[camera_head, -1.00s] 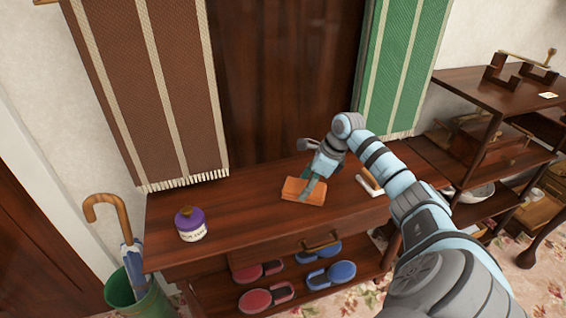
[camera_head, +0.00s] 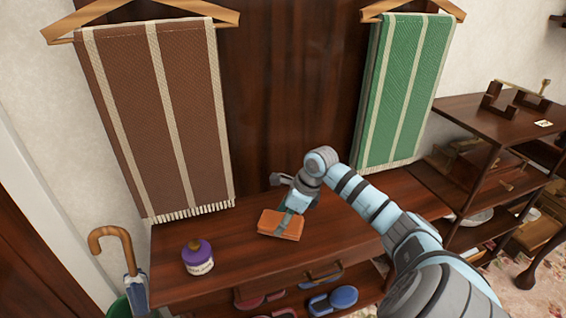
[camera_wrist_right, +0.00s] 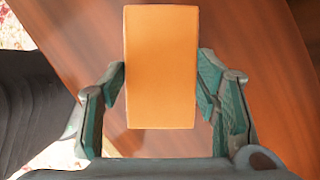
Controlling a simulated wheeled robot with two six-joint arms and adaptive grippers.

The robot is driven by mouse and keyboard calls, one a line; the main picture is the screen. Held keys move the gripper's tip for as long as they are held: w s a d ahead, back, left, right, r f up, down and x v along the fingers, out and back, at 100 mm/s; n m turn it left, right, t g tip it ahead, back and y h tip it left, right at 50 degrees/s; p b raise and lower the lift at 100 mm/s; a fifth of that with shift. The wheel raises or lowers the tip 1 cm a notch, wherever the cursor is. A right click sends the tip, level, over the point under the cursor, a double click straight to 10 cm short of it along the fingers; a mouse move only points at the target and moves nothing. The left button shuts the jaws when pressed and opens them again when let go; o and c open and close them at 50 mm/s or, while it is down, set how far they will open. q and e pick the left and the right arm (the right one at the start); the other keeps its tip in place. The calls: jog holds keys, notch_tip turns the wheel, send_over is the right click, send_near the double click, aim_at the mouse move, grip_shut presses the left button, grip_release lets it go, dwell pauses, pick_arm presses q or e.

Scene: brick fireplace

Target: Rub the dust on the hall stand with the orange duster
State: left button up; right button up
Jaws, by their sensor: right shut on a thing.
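The orange duster (camera_head: 282,225) is a flat block on the dark wooden top of the hall stand (camera_head: 235,250), near its middle. My right gripper (camera_head: 289,212) is shut on the duster from above. In the right wrist view, the duster (camera_wrist_right: 161,65) sits between the two green-padded fingers of the right gripper (camera_wrist_right: 161,85). It appears to be at or just above the wood; contact is hard to tell. I cannot make out any dust on the top. My left gripper is not in view.
A purple jar (camera_head: 197,257) stands on the top left of the duster. A brown striped towel (camera_head: 150,120) and a green one (camera_head: 395,90) hang behind. An umbrella (camera_head: 110,240) is at the left. Shelves (camera_head: 470,110) stand right.

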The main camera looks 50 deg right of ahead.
jog(key=p+v, duration=0.1)
jog(key=v, duration=0.2)
jog(key=shift+w+r+p, duration=0.15)
jog(key=shift+r+p, duration=0.1)
jog(key=shift+p, duration=0.05)
jog(key=shift+w+r+p, duration=0.15)
jog(key=shift+r+p, duration=1.1)
jog(key=shift+r, duration=0.5)
